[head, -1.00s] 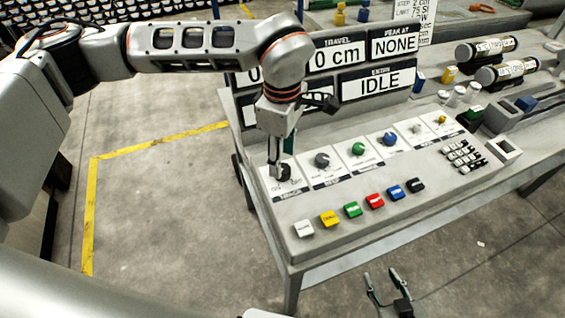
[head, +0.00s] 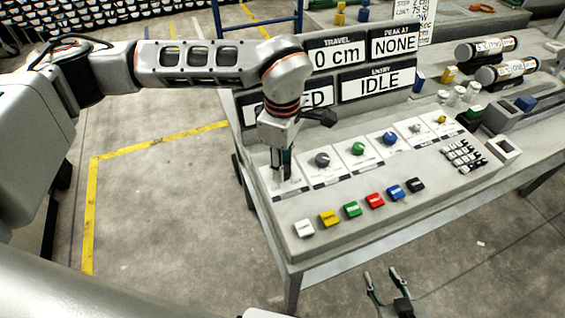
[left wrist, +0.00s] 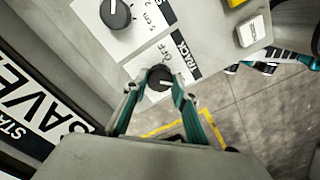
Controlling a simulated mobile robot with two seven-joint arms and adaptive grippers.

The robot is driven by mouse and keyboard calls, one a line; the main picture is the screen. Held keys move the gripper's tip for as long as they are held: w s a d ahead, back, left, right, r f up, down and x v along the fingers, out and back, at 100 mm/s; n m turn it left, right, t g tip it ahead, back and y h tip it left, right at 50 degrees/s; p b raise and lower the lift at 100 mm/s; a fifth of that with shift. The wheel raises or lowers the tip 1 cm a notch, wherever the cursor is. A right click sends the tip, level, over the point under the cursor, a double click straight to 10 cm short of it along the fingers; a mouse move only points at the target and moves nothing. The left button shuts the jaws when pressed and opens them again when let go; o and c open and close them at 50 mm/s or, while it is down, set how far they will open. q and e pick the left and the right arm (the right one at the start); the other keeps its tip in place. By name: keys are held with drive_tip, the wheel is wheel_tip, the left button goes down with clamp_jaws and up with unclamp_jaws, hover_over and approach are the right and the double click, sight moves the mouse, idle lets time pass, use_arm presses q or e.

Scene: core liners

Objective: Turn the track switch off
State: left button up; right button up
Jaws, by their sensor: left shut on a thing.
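The track switch is a round black knob (left wrist: 158,77) on a white plate, with "OFF" and "TRACK" lettering beside it in the left wrist view. My left gripper (head: 284,174) points down onto this plate at the panel's left end. In the left wrist view its two fingers (left wrist: 156,88) are closed on opposite sides of the knob. A pale pointer line shows on the knob, but its exact setting is hard to tell. In the head view the fingers hide the knob. My right gripper (head: 389,290) is open and empty, low in front of the panel.
More knobs stand right of the switch, the nearest a grey one (head: 322,160). Coloured buttons, such as a white one (head: 304,228) and a yellow one (head: 329,218), line the front. Display boards stand behind, one reading "IDLE" (head: 378,82). Floor left of the console is clear.

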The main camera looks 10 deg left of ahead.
use_arm(q)
drive_tip(key=shift+n, duration=0.3)
drive_tip(key=n+b, duration=0.1)
drive_tip(key=n, duration=0.2)
drive_tip(key=shift+n, duration=0.3)
drive_tip(key=n, duration=0.4)
drive_tip(key=shift+n+b, duration=0.3)
drive_tip(key=n, duration=0.4)
drive_tip(key=shift+r+n+b, duration=0.1)
drive_tip(key=shift+n+b, duration=0.3)
drive_tip(key=shift+n, duration=2.1)
drive_tip(key=o, duration=1.1)
